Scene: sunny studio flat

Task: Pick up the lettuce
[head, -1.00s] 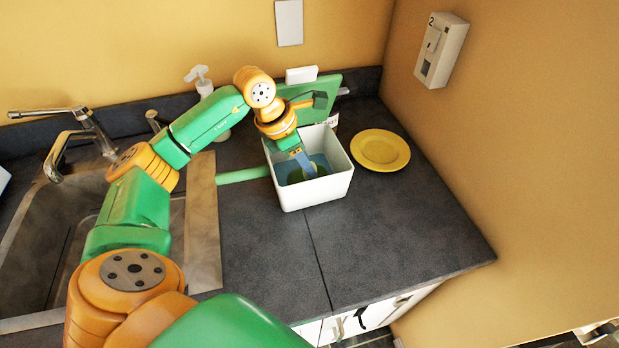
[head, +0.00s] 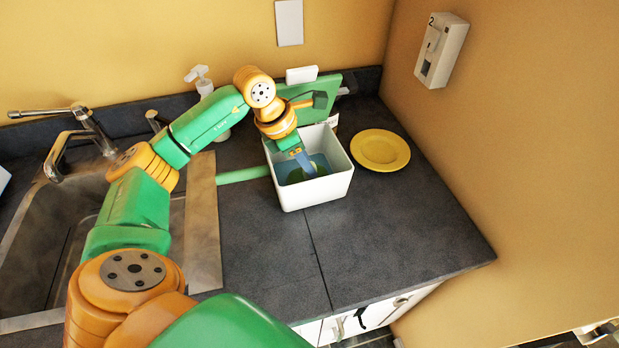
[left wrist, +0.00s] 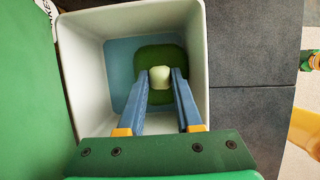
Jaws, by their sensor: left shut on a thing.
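The lettuce (left wrist: 174,54) is a dark green leafy shape with a pale green stub, inside a white container (head: 316,193) on the counter. In the left wrist view the stub lies between the tips of my left gripper (left wrist: 160,82). The gripper is shut on the lettuce, with its blue fingers on either side of the stub. In the head view the left gripper (head: 311,174) reaches down into the container, and only a little of the green shows beside it. The container's floor looks blue. My right gripper is not in view.
The white container's walls (left wrist: 78,70) surround the fingers. A yellow plate (head: 380,149) lies to its right. A green board (head: 322,92) stands behind it. The sink (head: 60,235) is at the left. The front of the dark counter (head: 390,235) is clear.

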